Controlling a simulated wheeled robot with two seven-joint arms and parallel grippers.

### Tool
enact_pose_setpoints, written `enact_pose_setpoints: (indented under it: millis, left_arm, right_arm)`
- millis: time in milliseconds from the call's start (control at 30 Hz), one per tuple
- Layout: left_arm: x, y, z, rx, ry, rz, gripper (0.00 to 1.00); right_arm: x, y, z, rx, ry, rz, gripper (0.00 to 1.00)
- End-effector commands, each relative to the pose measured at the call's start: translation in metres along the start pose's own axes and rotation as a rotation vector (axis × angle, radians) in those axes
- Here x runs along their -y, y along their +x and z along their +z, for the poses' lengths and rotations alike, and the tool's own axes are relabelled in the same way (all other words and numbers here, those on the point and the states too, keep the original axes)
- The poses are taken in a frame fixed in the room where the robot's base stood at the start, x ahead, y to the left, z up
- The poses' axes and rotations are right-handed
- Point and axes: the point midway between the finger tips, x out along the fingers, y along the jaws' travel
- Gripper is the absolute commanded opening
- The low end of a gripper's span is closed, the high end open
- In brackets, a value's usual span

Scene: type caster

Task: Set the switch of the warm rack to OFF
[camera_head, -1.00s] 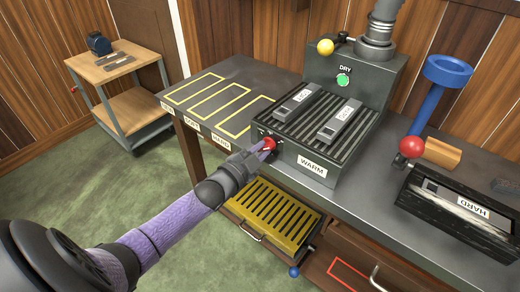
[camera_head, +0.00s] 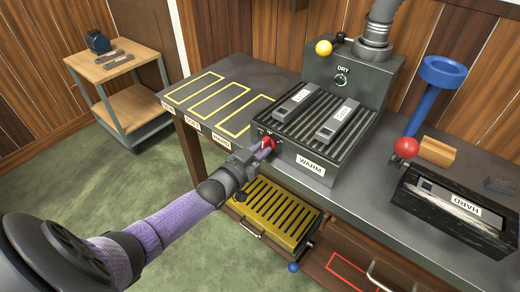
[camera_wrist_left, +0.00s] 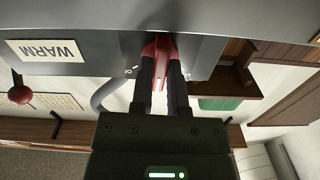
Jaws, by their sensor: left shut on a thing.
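The warm rack (camera_head: 290,160) is a dark grey box with a slatted top and a white WARM label on its front. Its red switch knob (camera_head: 268,142) is at the left end of that front. My left gripper (camera_head: 262,151) is shut on the knob, which also shows between its fingers in the left wrist view (camera_wrist_left: 160,46). Small markings beside the knob are too small to read surely. The DRY lamp (camera_head: 341,81) on the back housing is dark. Two grey labelled pieces (camera_head: 294,101) (camera_head: 338,120) lie on the slats. My right gripper is out of view.
A yellow slotted tray (camera_head: 272,213) sits below the bench front, under my left forearm. Yellow-outlined bays (camera_head: 215,98) are empty to the left.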

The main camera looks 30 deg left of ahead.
Motion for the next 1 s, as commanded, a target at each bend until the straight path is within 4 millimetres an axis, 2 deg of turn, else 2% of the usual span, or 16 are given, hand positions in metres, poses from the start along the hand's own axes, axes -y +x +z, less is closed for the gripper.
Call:
enact_pose_setpoints:
  millis: [367, 733, 767, 900, 1000]
  left_arm:
    - [-0.001, 0.0, 0.001, 0.003, -0.071, 0.001, 0.0]
    - [0.0, 0.0, 0.001, 0.003, -0.073, 0.0, 0.0]
    - [0.0, 0.0, 0.001, 0.003, -0.073, 0.0, 0.25]
    - [0.0, 0.0, 0.001, 0.002, -0.072, 0.0, 0.54]
    - [0.0, 0.0, 0.001, 0.001, -0.072, 0.0, 0.54]
  right_arm:
    - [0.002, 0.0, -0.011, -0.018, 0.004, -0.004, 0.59]
    - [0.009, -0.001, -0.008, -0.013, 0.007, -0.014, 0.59]
    - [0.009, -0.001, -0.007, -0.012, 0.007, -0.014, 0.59]
    - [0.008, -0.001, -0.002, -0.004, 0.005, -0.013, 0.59]
    - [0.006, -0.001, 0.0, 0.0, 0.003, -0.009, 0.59]
